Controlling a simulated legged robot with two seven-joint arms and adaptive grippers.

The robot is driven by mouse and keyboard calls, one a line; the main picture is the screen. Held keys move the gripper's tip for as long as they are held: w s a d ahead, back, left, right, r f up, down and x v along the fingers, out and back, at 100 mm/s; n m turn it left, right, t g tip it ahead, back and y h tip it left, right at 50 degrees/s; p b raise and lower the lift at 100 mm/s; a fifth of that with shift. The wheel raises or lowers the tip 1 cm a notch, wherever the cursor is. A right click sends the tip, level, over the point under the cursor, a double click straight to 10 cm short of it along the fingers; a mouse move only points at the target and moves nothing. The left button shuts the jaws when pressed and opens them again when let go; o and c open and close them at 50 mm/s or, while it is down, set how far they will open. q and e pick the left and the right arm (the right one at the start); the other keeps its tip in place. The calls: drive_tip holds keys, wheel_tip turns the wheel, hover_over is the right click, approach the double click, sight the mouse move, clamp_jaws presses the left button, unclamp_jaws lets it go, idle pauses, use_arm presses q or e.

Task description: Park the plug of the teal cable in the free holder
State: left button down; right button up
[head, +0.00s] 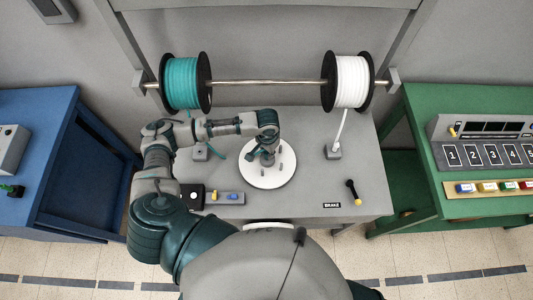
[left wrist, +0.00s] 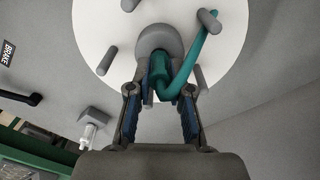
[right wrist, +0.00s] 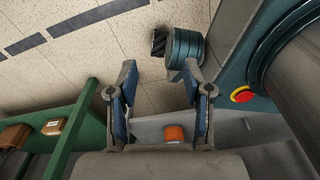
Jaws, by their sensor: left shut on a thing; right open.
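The teal plug (left wrist: 160,72) is at the grey hub (left wrist: 160,40) in the middle of the white disc (left wrist: 85,25), which also shows in the head view (head: 255,181). My left gripper (left wrist: 160,95) is shut on the plug; it also shows over the disc in the head view (head: 264,155). The teal cable (left wrist: 190,80) bends from the plug up past a grey peg (left wrist: 208,20). A grey holder (head: 200,153) at the left of the bench shows no plug. The other holder (head: 333,152) has the white cable (head: 341,128). My right gripper (right wrist: 160,82) is open and empty.
The teal spool (head: 182,83) and white spool (head: 350,82) hang on a rod behind the bench (head: 310,125). A control box (head: 226,197) and a yellow-ended brake lever (head: 353,192) are at the front. Blue (head: 35,110) and green (head: 420,110) tables flank the bench.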

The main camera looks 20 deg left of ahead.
use_arm(q)
drive_tip(key=shift+s, duration=0.15)
drive_tip(key=shift+d+r, duration=0.15)
drive_tip(key=shift+d, duration=0.05)
drive_tip(key=shift+r+p, duration=0.1)
drive_tip(key=shift+p, duration=0.25)
drive_tip(key=shift+a+r, duration=0.1)
drive_tip(key=shift+r, duration=0.05)
drive_tip(key=shift+a+r+p, duration=0.15)
drive_tip(key=shift+a+p, duration=0.05)
drive_tip(key=shift+p, duration=0.15)
drive_tip(key=shift+r+p, duration=0.25)
drive_tip(key=shift+p, duration=0.1)
drive_tip(key=shift+r+p, duration=0.5)
drive_tip(key=shift+p, duration=0.15)
use_arm(e)
drive_tip(key=shift+w+d+r, duration=0.1)
drive_tip(key=shift+d+r, duration=0.45)
drive_tip(key=shift+r, duration=0.3)
drive_tip(key=shift+d+r, duration=0.5)
drive_tip(key=shift+r, duration=0.3)
